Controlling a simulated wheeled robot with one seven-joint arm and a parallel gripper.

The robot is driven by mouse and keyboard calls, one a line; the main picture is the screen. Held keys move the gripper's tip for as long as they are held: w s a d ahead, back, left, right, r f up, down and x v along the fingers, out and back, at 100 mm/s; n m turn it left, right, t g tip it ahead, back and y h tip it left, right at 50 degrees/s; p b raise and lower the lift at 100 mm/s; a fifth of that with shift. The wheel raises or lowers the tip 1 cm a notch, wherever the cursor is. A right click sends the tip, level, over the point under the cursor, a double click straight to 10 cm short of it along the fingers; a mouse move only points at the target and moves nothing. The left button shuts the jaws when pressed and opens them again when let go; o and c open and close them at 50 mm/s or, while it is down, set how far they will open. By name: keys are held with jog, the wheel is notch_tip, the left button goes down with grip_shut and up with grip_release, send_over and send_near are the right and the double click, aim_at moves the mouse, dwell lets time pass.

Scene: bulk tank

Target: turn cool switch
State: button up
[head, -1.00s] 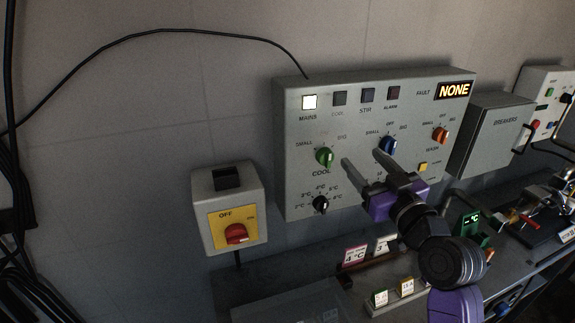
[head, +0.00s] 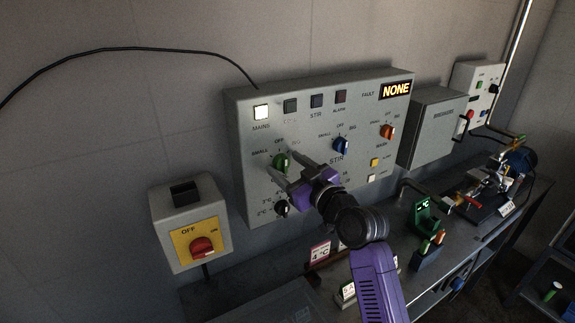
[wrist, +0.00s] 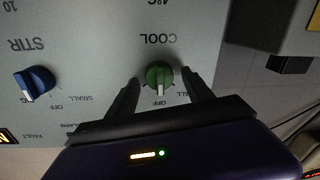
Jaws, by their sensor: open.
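The cool switch is a green rotary knob (head: 281,162) on the grey control panel (head: 241,120), above the label COOL. In the wrist view the green knob (wrist: 159,75) sits between my two open fingers, and its white pointer line faces the OFF side. My gripper (head: 287,166) is open, with one finger on each side of the knob. It also shows in the wrist view (wrist: 160,92). The left finger is close to the knob and the right one is a little farther off. I cannot tell whether either touches it.
A blue stir knob (head: 341,145) and an orange wash knob (head: 387,132) are to the right. A black temperature dial (head: 282,208) is just below. The MAINS lamp (head: 261,112) is lit.

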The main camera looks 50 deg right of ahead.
grip_shut()
jog(key=shift+m, duration=0.3)
jog(key=m, duration=0.4)
jog(key=shift+f+m, duration=0.1)
jog(key=shift+m, duration=0.2)
jog(key=m+p, duration=0.1)
jog(key=m, duration=0.3)
jog(key=shift+d+f+m+t, duration=0.1)
jog(key=shift+d+m+t, duration=0.05)
jog(key=shift+m+t, duration=0.2)
jog(key=shift+m, duration=0.25)
